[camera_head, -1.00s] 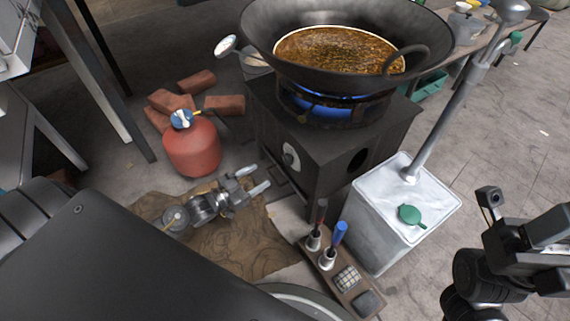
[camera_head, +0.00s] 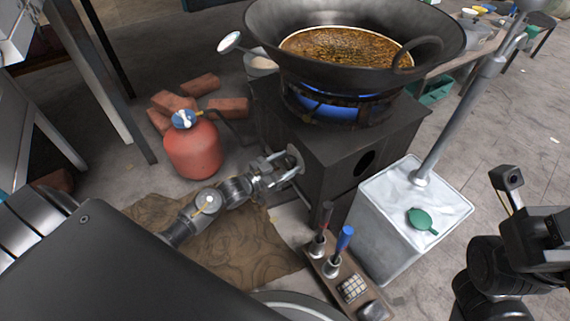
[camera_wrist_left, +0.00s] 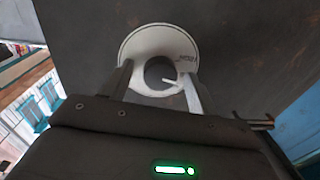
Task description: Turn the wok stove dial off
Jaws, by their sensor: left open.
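The dark box stove (camera_head: 320,150) stands in the middle with a blue flame (camera_head: 345,107) burning under the wok (camera_head: 350,60). The stove dial (camera_head: 294,158) is on its left front face and is partly hidden by my left gripper (camera_head: 287,167). In the left wrist view the dial is a dark knob (camera_wrist_left: 160,72) with a white pointer on a round white plate (camera_wrist_left: 130,48). My left gripper (camera_wrist_left: 160,88) is open, its two fingers on either side of the knob. I cannot tell whether they touch it. My right arm shows at the lower right; its fingers do not show clearly.
A red gas cylinder (camera_head: 193,150) and bricks (camera_head: 228,107) are left of the stove. A white-topped metal bin (camera_head: 390,205) with a pipe stands close on its right. A brown cloth (camera_head: 240,245) lies on the floor below my left arm.

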